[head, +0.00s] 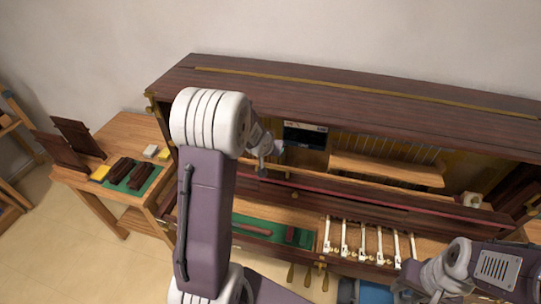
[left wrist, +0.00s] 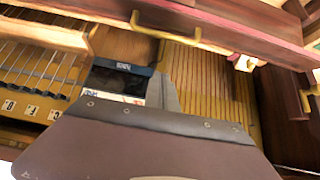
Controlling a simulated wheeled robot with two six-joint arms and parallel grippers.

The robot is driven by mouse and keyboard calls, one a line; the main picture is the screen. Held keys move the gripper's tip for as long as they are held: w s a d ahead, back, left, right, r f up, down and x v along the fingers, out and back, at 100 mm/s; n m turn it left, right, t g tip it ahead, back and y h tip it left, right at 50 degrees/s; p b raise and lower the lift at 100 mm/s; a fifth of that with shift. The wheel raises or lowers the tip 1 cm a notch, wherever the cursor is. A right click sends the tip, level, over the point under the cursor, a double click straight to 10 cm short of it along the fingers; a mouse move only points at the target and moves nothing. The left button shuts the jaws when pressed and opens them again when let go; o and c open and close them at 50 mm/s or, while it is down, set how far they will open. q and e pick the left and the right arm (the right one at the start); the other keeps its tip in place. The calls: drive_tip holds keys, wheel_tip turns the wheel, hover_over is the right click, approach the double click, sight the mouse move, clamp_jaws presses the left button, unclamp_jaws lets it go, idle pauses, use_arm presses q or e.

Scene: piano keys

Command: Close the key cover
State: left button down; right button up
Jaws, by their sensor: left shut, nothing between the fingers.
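The key cover appears to be the long dark reddish-brown panel (head: 400,210) running across the piano front, above and behind the keys; it looks raised, leaving the keys uncovered. Several white keys (head: 362,244) stand in a row on the key bed. In the left wrist view a dark red rail with a brass handle (left wrist: 165,27) crosses the top; I cannot tell if it is the cover. My left gripper (head: 264,160) is shut and empty, over the open upper case behind the panel; its grey fingers (left wrist: 163,92) show partly. My right gripper (head: 405,288) is low at right, fingers unclear.
The piano's dark top (head: 340,95) overhangs the open case, where wires and a wooden rail (head: 385,168) show. A green felt (head: 268,228) with brown pieces lies left of the keys. A small wooden table (head: 80,178) stands at left. My left arm hides part of the piano.

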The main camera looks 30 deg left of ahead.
use_arm(q)
drive_tip(key=b, duration=0.1)
hover_over(272, 172)
drive_tip(key=w+a, duration=0.1)
drive_tip(key=w, duration=0.2)
wheel_tip(272, 172, down, 6)
drive_tip(key=s, duration=0.1)
drive_tip(key=s+f, duration=0.1)
drive_tip(key=b, duration=0.1)
drive_tip(key=shift+s+d+f, duration=0.3)
drive_tip(key=shift+s+d, duration=0.1)
drive_tip(key=shift+s+f, duration=0.1)
drive_tip(key=shift+s, duration=0.3)
drive_tip(key=shift+f, duration=0.1)
